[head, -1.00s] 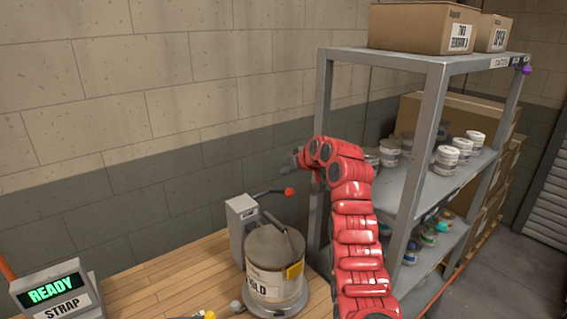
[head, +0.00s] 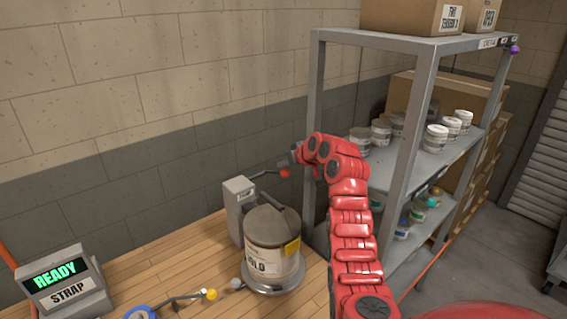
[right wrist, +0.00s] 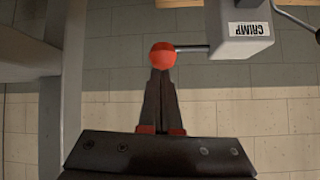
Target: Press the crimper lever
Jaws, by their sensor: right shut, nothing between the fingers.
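The crimper (head: 238,205) is a grey post standing on the wooden bench behind a can; its "CRIMP" label shows in the right wrist view (right wrist: 240,30). Its lever (head: 285,173) is a dark rod with a red ball at the end, reaching right from the post's top. My right gripper (head: 283,161) is shut and empty, just above the red ball in the head view. In the right wrist view the closed fingertips (right wrist: 163,72) overlap the lower part of the red ball (right wrist: 163,56); I cannot tell whether they touch. My left gripper is not in view.
A lidded can (head: 272,240) stands on a round base before the crimper. A "READY STRAP" display (head: 62,283) and a yellow-knobbed lever (head: 211,294) are at the front left. A grey shelf (head: 400,175) with several jars stands right of my arm.

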